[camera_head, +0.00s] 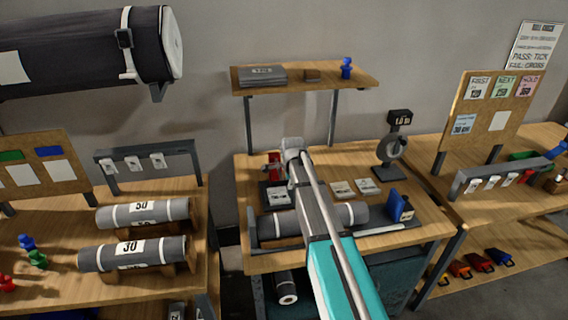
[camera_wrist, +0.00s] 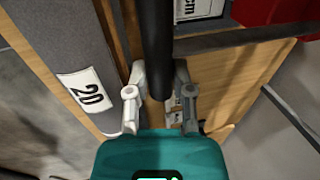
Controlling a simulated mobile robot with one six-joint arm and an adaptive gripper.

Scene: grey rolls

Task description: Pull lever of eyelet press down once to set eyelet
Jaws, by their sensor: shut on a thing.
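The eyelet press (camera_head: 273,166) shows as a red body on the middle bench in the head view, mostly hidden behind my arm. In the wrist view its red part (camera_wrist: 270,10) is at the top right edge. A dark round lever (camera_wrist: 157,40) runs down from the top of the wrist view and ends between my fingers. My gripper (camera_wrist: 160,82) is shut on the lever, with one finger on each side. In the head view my gripper (camera_head: 292,150) is beside the press, above the bench. The lower press and any eyelet are hidden.
A grey roll (camera_head: 352,214) lies on the middle bench below my arm; a grey roll labelled 20 (camera_wrist: 75,80) shows in the wrist view. A dial gauge (camera_head: 391,148) and blue block (camera_head: 400,206) stand to the right.

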